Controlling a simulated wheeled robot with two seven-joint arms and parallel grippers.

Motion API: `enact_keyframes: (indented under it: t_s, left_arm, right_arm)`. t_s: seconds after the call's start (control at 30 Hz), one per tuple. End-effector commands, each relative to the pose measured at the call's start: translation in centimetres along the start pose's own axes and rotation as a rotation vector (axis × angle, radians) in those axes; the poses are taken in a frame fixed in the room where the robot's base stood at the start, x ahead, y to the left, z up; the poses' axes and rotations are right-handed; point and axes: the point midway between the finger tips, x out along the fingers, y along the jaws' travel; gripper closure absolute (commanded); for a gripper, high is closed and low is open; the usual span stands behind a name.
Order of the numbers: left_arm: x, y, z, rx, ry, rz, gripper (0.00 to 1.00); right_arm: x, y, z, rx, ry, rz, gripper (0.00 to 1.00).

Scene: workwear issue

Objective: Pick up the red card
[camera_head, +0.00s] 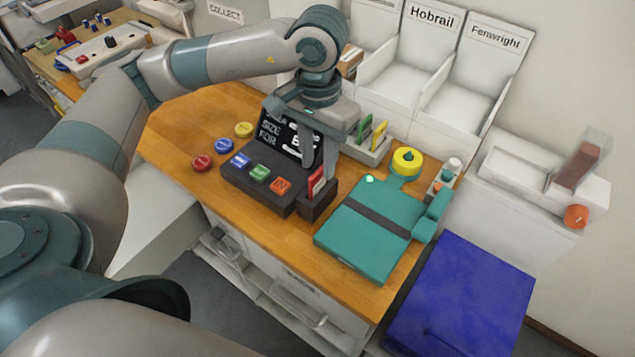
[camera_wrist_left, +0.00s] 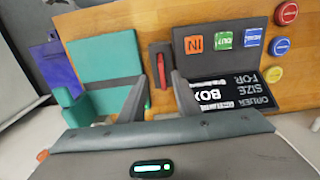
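The red card (camera_head: 317,182) stands upright in a small dark holder (camera_head: 318,205) at the right end of the dark console. It also shows in the left wrist view (camera_wrist_left: 161,71). My left gripper (camera_head: 318,170) hangs fingers down over the holder. It is open, and in the wrist view its fingertips (camera_wrist_left: 161,80) lie either side of the card with gaps. I cannot tell whether either finger touches it. A green card (camera_head: 364,129) and a yellow card (camera_head: 379,135) stand in a pale rack behind. My right gripper is out of view.
The console (camera_head: 250,185) has lettered buttons and a dark screen. Round red, blue and yellow buttons lie left of it. A blue bin (camera_head: 460,295) stands beyond the wooden counter's right edge.

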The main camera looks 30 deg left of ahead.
Motion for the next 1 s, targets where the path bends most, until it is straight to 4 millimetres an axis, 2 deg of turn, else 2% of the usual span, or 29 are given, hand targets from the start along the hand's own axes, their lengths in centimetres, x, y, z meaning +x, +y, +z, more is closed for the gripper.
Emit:
enact_keyframes:
  t_s: [0.17, 0.33, 0.53, 1.0]
  left_arm:
    - [0.8, -0.2, 0.0, -0.002, -0.004, 0.0, 0.7]
    - [2.6, -0.4, -0.2, -0.002, -0.005, 0.0, 0.7]
    - [4.8, -0.4, -0.2, 0.0, -0.003, 0.0, 0.7]
    - [5.1, -0.4, -0.3, -0.001, 0.0, 0.0, 0.7]
  right_arm:
    - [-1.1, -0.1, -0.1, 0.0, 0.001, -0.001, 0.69]
    - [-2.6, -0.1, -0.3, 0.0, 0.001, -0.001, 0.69]
    - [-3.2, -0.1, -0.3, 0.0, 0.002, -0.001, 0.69]
    - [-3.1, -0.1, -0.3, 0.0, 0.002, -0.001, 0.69]
